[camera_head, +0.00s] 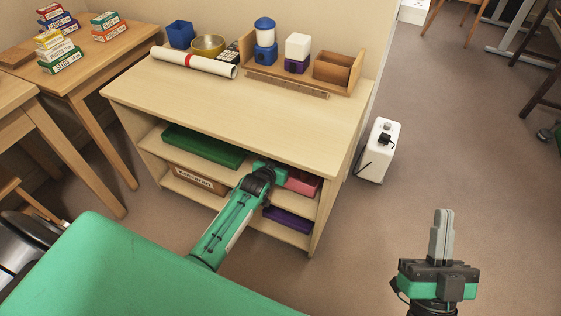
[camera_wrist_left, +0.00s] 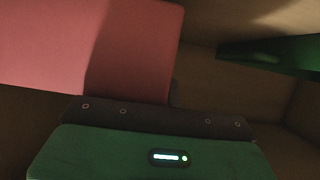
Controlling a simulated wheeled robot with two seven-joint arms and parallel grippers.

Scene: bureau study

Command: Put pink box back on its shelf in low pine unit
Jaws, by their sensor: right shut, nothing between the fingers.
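The pink box (camera_head: 303,183) lies in the right part of the upper shelf of the low pine unit (camera_head: 330,135), partly hidden by the unit's top and my left arm. It also fills the upper left of the left wrist view (camera_wrist_left: 95,45). My left gripper (camera_head: 268,168) reaches into that shelf space beside the pink box. Its body shows along the bottom of the wrist view, close below the box, but its fingers are hidden, so I cannot tell whether they touch or grip it. My right gripper (camera_head: 444,217) is shut and empty over the floor at right.
A green box (camera_head: 203,146) lies left on the same shelf. A labelled brown box (camera_head: 197,180) and a purple box (camera_head: 288,220) lie on the shelf below. A white device (camera_head: 379,150) stands on the floor at right.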

